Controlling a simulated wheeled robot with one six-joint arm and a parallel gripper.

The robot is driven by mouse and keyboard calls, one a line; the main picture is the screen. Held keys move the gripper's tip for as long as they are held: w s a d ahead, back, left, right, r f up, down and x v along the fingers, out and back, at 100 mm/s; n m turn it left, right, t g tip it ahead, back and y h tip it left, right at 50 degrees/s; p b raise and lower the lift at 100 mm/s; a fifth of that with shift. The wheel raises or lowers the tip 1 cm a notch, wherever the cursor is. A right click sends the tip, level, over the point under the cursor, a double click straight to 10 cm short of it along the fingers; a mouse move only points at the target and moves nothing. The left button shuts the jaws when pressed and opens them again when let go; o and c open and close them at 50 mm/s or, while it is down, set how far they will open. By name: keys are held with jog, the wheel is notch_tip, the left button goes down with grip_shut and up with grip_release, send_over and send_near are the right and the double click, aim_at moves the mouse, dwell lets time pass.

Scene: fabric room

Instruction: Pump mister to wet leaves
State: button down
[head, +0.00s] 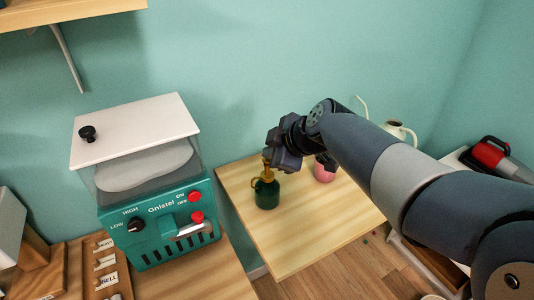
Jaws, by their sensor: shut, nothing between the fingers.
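The mister (266,194) is a dark green bottle with a brass-coloured pump top, standing upright on a light wooden table. My gripper (268,160) is shut and sits right at the pump top, seen from the side; whether it touches the top I cannot tell. Nothing shows between its fingers. A pink pot (324,173) stands behind my arm, mostly hidden by it. Any leaves are hidden or too small to make out.
A teal machine (160,226) with a white lid stands at the left. A cream watering can (397,130) is partly behind my arm. A red and grey device (492,155) lies at the right. The table's front half (300,240) is clear.

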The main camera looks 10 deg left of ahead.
jog(key=shift+r+p, duration=1.35)
jog(key=shift+r, duration=1.7)
jog(key=shift+f, duration=0.2)
